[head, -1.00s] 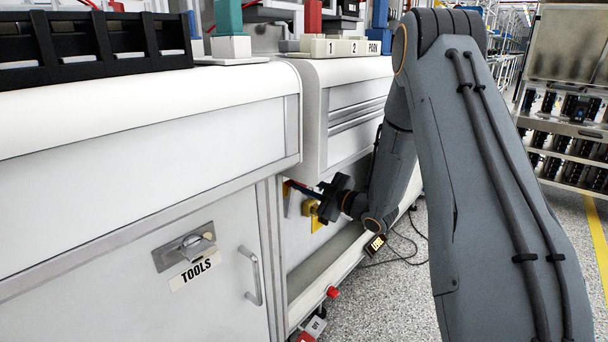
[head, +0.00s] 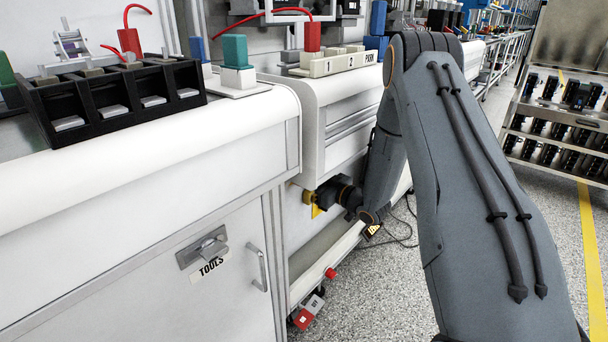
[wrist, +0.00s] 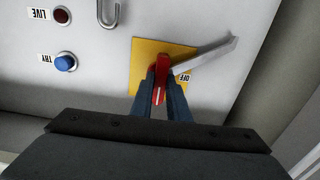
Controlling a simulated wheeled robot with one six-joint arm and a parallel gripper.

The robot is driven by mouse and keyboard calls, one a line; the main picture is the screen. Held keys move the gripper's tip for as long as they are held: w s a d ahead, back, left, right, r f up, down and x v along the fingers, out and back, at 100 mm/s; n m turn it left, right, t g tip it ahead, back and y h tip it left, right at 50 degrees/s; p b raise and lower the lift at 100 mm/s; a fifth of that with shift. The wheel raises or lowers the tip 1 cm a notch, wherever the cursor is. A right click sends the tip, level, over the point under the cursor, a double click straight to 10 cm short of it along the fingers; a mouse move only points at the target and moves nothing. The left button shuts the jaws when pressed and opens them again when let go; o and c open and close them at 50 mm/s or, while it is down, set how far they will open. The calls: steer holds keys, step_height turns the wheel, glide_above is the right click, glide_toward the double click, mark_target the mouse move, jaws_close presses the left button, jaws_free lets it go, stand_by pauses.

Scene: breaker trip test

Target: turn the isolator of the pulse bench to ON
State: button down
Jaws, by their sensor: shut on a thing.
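In the wrist view my gripper (wrist: 159,95) is shut on the red handle (wrist: 161,83) of the isolator. The handle stands in front of a yellow plate (wrist: 148,55) on a pale panel. An "OFF" label (wrist: 184,77) shows beside the handle, on the plate's edge. A grey metal strip (wrist: 210,57) reaches from near the handle toward the upper right. No ON label can be made out. In the head view the yellow plate (head: 316,211) shows low on the bench front, and my gripper (head: 310,197) is at it, with the handle hidden.
In the wrist view a blue TRY button (wrist: 65,63), a dark red LIVE lamp (wrist: 62,16) and a hook (wrist: 108,14) are on the panel. In the head view a TOOLS cabinet (head: 225,290) stands left, and cables (head: 400,238) lie on the floor to the right.

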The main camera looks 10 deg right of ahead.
stand_by(0.4)
steer(key=c, duration=1.7)
jaws_free()
steer(key=p+v, duration=0.1)
steer(key=v, duration=0.7)
steer(key=shift+p, duration=0.3)
